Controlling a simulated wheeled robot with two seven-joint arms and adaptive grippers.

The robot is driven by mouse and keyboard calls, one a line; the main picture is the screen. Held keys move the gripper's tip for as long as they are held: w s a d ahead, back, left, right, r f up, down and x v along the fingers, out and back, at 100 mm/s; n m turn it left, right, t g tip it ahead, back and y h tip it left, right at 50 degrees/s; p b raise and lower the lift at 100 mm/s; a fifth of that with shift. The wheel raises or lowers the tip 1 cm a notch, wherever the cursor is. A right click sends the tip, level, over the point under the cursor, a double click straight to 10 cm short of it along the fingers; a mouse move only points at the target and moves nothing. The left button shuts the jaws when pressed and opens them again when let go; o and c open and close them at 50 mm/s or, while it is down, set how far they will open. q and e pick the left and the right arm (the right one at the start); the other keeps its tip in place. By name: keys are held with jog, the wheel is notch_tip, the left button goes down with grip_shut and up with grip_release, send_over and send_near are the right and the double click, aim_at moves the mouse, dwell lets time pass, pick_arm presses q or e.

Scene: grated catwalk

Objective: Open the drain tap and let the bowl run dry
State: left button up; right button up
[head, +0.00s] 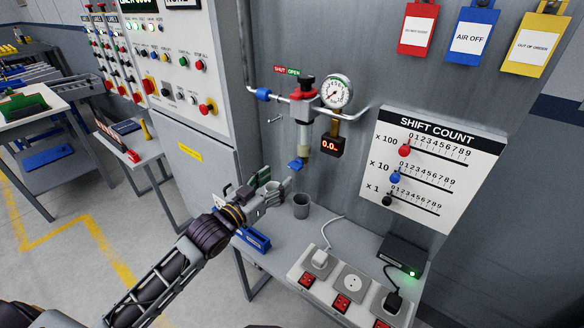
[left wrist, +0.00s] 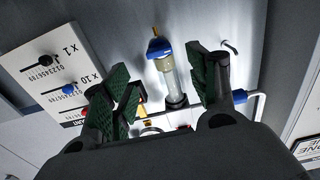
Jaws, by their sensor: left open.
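The bowl (head: 303,143) hangs under a red and black regulator (head: 304,95) on the wall pipe. Its lower part looks tan in the head view. The blue drain tap (head: 296,165) is at its lower end. My left gripper (head: 277,180) is open, just below and left of the tap. In the left wrist view, the bowl (left wrist: 170,82) and blue tap (left wrist: 158,47) appear between the spread green-padded fingers (left wrist: 158,68), apparently untouched. A grey cup (head: 301,206) stands on the bench below. My right gripper is not in view.
A round gauge (head: 337,92) and a display reading 0.0 (head: 331,146) sit right of the bowl. A blue valve (head: 263,95) is on the pipe. Power sockets (head: 350,283) and a black box (head: 403,255) occupy the bench's right. A blue item (head: 255,239) lies near its left edge.

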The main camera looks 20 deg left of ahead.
aim_at(292, 168)
pick_arm(q)
jog(key=x, duration=0.3)
jog(key=shift+w, duration=0.2)
jog(key=shift+x, duration=0.85)
jog(key=shift+p+x, duration=0.35)
jog(key=shift+x, duration=0.55)
jog(key=shift+w+d, duration=0.2)
jog(key=shift+w, duration=0.35)
jog(key=shift+d, duration=0.1)
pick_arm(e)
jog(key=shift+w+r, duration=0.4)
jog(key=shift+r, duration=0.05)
pick_arm(q)
jog(key=shift+c, duration=0.3)
